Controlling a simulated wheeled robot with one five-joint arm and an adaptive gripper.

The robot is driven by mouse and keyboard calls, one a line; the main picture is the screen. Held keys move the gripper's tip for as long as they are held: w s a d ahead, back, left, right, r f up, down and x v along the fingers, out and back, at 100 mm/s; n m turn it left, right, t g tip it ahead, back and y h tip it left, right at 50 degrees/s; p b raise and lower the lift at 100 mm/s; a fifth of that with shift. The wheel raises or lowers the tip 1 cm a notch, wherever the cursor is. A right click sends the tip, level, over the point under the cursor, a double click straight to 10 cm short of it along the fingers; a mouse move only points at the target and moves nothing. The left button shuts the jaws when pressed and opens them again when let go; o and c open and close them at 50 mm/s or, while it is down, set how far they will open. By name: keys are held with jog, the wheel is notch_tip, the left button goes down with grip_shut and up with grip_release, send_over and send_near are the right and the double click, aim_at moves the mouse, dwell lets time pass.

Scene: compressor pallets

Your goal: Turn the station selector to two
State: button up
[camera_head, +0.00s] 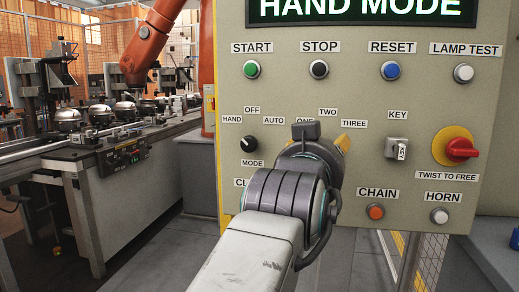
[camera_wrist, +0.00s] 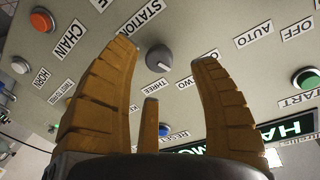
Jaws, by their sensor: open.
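The station selector (camera_wrist: 159,58) is a round grey knob on the panel, seen in the wrist view between my finger tips. I cannot tell which label the knob points at. My gripper (camera_wrist: 166,50) is open, with tan ribbed fingers either side of the knob in this view; contact is not visible. In the head view my gripper (camera_head: 318,138) hides the knob, below the TWO label (camera_head: 327,112).
The mode knob (camera_head: 248,144) is left of my gripper; the key switch (camera_head: 397,148) and red emergency stop (camera_head: 461,150) are right. The orange chain button (camera_head: 375,212) is below right. A conveyor (camera_head: 90,150) with compressors stands at left.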

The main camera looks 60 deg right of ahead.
jog(key=s+a, duration=0.1)
jog(key=a, duration=0.5)
jog(key=shift+a+r, duration=0.15)
jog(key=shift+a, duration=0.2)
jog(key=shift+s+r, duration=0.1)
jog(key=shift+s, duration=0.05)
